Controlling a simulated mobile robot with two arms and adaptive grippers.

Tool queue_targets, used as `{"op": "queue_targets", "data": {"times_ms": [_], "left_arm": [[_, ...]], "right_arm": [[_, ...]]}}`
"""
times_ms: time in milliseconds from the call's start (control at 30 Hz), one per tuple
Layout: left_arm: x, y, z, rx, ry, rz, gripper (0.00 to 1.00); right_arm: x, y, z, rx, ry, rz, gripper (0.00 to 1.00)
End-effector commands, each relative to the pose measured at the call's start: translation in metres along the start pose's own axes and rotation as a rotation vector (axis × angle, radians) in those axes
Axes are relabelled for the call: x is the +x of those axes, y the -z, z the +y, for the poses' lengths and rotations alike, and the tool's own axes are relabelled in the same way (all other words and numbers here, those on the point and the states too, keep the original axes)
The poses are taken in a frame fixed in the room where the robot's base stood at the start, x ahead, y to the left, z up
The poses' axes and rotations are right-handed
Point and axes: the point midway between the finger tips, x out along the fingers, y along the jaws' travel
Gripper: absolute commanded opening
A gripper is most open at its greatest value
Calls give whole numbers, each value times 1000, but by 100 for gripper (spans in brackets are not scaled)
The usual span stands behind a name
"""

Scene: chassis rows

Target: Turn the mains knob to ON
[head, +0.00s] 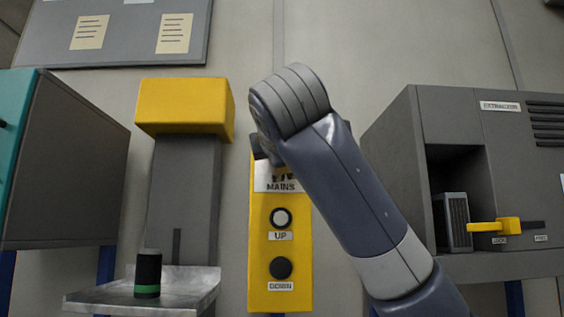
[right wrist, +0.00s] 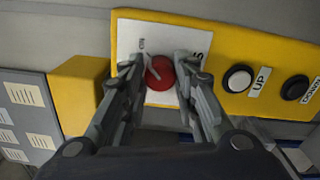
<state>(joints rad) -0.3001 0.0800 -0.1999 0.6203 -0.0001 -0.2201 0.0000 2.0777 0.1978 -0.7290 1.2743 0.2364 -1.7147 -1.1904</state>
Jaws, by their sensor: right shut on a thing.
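The red mains knob (right wrist: 163,82) shows in the right wrist view, on a white plate on the yellow control panel (right wrist: 228,45). A light pointer line on it slants up and left in that view, near a small label (right wrist: 142,44) too small to read surely. My right gripper (right wrist: 158,68) is shut on the knob, one finger on each side. In the head view my right forearm and wrist cover the knob; the MAINS label (head: 281,187) shows below the wrist on the yellow panel (head: 262,240). My left gripper is not in view.
Below the mains plate are the white UP button (head: 281,217) and black DOWN button (head: 281,267). Left stands a grey column with a yellow head (head: 185,106) over a metal tray (head: 195,291) holding a black-green cylinder (head: 148,273). Right is a grey extractor cabinet (head: 400,160) with a yellow handle (head: 495,226).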

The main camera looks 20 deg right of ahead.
Motion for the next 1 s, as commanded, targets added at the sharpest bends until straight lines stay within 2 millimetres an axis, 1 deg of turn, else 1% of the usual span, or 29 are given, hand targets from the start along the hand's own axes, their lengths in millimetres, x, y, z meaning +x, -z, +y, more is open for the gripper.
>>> {"op": "queue_targets", "data": {"times_ms": [100,133,167,200,533,667,767,867,1000], "left_arm": [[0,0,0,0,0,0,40],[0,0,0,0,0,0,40],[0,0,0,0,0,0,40],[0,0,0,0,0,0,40],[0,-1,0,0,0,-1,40],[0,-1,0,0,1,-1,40],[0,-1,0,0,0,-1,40],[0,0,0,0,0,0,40],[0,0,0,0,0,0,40]], "right_arm": [[0,0,0,1,0,0,4],[0,0,0,1,0,0,32],[0,0,0,1,0,0,39],[0,0,0,1,0,0,48],[0,0,0,-1,0,0,48],[-8,0,1,-1,-1,0,48],[-24,0,1,-1,-3,1,48],[-47,1,2,-2,-5,2,48],[-82,1,2,-1,-6,2,48]]}}
